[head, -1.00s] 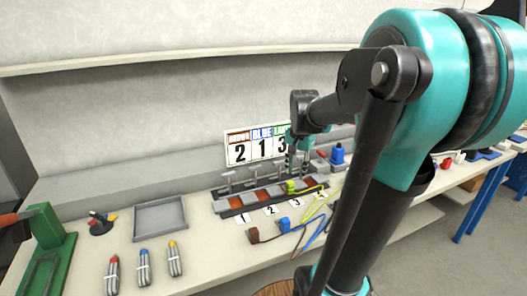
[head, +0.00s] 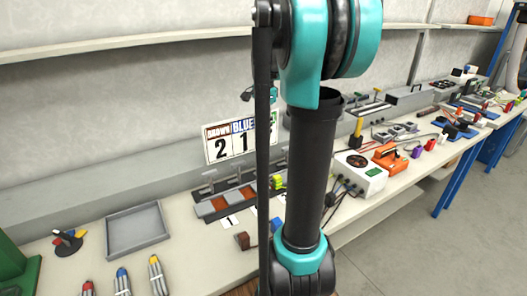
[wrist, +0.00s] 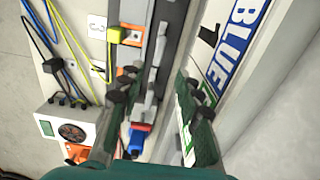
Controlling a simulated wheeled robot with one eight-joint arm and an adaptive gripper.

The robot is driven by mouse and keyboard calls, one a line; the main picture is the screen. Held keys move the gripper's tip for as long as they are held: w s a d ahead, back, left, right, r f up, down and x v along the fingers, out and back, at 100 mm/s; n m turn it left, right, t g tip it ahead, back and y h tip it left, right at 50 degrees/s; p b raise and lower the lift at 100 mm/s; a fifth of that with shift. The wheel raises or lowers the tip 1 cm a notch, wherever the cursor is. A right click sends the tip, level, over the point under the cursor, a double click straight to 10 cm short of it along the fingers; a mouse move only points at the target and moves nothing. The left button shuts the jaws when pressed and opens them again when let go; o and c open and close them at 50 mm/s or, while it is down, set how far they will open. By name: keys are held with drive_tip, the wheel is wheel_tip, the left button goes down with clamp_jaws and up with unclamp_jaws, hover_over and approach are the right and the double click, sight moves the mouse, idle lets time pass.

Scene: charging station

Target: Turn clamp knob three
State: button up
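The clamp fixture (head: 215,208) is a dark rail with orange-brown blocks and grey T-shaped knobs on the bench. Its leftmost knob (head: 208,178) and another knob (head: 238,168) show in the head view; my arm hides the fixture's right part. In the wrist view a grey clamp part (wrist: 152,84) runs between my fingers, beside a yellow connector (wrist: 116,36) and a card (wrist: 97,27) that seems to read 3. My gripper (wrist: 155,90) is open, its dark green fingers apart on either side. I cannot tell its height above the knob or whether it touches anything.
A number sign (head: 228,140) stands behind the fixture; it also shows close to my right finger in the wrist view (wrist: 235,40). A red and blue item (wrist: 137,140) lies between the finger bases.

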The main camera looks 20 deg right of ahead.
sight(264, 154)
wheel_tip(264, 154, down, 10)
drive_tip(key=shift+r, duration=0.1)
drive_tip(key=shift+c, duration=0.4)
clamp_jaws()
